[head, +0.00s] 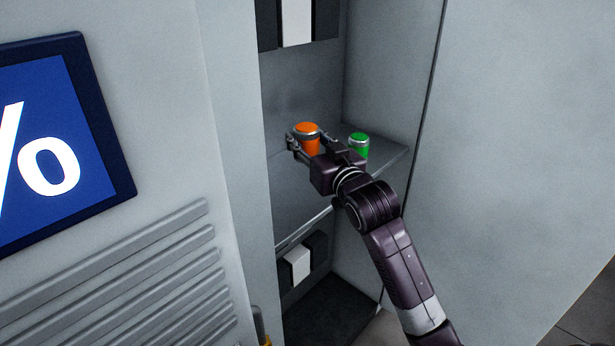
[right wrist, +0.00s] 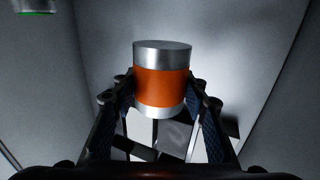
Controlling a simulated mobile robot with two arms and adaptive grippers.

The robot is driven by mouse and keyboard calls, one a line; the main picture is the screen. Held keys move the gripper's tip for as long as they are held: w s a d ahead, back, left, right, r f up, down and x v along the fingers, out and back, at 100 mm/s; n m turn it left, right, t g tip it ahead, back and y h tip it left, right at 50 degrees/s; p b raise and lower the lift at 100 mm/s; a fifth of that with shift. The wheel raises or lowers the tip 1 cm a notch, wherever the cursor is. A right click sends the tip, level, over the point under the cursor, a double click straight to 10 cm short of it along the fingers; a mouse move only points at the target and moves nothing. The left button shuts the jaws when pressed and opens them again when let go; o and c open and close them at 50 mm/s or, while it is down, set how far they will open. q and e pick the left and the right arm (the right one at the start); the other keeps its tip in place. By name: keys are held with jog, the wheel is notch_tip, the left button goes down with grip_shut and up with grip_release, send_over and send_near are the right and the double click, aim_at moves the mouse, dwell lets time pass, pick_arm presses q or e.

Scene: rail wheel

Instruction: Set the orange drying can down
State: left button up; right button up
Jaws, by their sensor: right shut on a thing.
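The orange drying can (head: 308,142), orange with a silver band near its top, is between the fingers of my right gripper (head: 314,144) inside the open cabinet bay. In the right wrist view the can (right wrist: 162,88) shows silver ends and an orange middle, with the two fingers of my right gripper (right wrist: 163,105) closed on its sides. The can looks roughly upright over the grey shelf (head: 300,205). I cannot tell whether its base touches the shelf. My left gripper is not in view.
A green can (head: 359,145) with a silver band stands on the shelf to the right of the orange can; its silver and green edge shows at top left in the wrist view (right wrist: 33,6). Cabinet walls close in on both sides. The shelf's front left is bare.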

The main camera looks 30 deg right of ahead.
jog(key=f, duration=0.4)
jog(key=shift+w+f, duration=0.2)
jog(key=shift+f, duration=0.75)
jog(key=shift+s+f, duration=0.1)
jog(key=shift+f, duration=0.25)
notch_tip(320, 180, down, 4)
jog(key=shift+r, duration=0.25)
pick_arm(q)
jog(key=shift+w+f, duration=0.15)
jog(key=shift+w, duration=0.6)
pick_arm(e)
jog(key=shift+f, duration=0.15)
jog(key=shift+f, duration=0.15)
jog(key=o, duration=1.3)
